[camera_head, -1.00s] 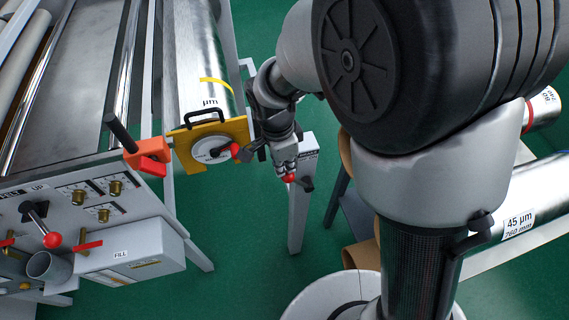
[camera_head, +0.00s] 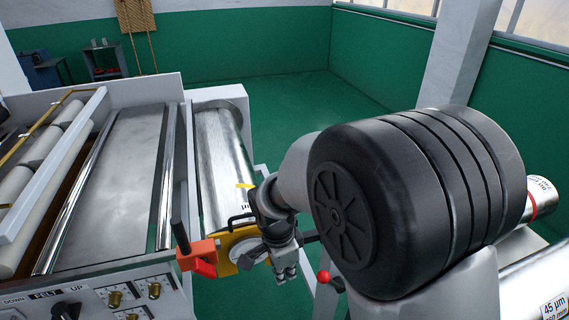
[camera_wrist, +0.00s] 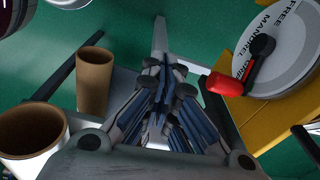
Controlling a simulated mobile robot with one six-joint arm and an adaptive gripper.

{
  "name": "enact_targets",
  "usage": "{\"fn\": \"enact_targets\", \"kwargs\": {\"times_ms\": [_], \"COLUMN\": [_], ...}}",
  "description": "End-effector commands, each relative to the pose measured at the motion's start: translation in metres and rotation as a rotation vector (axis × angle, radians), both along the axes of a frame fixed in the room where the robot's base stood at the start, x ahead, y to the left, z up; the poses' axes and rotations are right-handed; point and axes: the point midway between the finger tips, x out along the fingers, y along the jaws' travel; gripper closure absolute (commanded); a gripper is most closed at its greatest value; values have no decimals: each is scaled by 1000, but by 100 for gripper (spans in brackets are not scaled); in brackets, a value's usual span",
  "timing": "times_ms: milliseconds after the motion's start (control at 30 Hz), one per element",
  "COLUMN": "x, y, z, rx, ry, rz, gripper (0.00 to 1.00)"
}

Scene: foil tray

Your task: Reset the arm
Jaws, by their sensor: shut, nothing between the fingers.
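My gripper (camera_head: 287,272) is shut and empty, pointing down in front of the yellow-framed foil roll holder in the head view. In the wrist view my gripper (camera_wrist: 158,118) shows its fingers together in the middle of the picture, with nothing between them. My arm crosses the right half of the head view, its large black joint bulky there. Beside the gripper, in the wrist view, stands the round white mandrel disc (camera_wrist: 278,68) with a red-tipped crank handle (camera_wrist: 230,84), apart from the fingers.
A red-knobbed lever (camera_head: 323,276) stands just right of the gripper. An orange clamp (camera_head: 197,254) and the machine with its metal bed (camera_head: 115,190) lie to the left. Foil rolls (camera_head: 541,195) are at the right. Cardboard tubes (camera_wrist: 94,78) show in the wrist view. Open green floor lies behind.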

Motion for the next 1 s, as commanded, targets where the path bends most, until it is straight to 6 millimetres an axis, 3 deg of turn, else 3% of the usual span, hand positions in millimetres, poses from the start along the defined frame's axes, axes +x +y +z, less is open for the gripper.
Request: {"fn": "enact_targets", "kwargs": {"times_ms": [133,267,400,600,800,1000], "x": [-3,-16,-47,-105,-161,-189], "y": [-8,-33,-69,-111,-135,-143], "z": [16,57,107,155,174,175], "rx": [6,14,8,-44,-130,-191], "ry": [-14,-47,-97,-173,-233,-255], "rz": [41,170,375,685,959,1110], "gripper": [100,100,100,100,100,100]}}
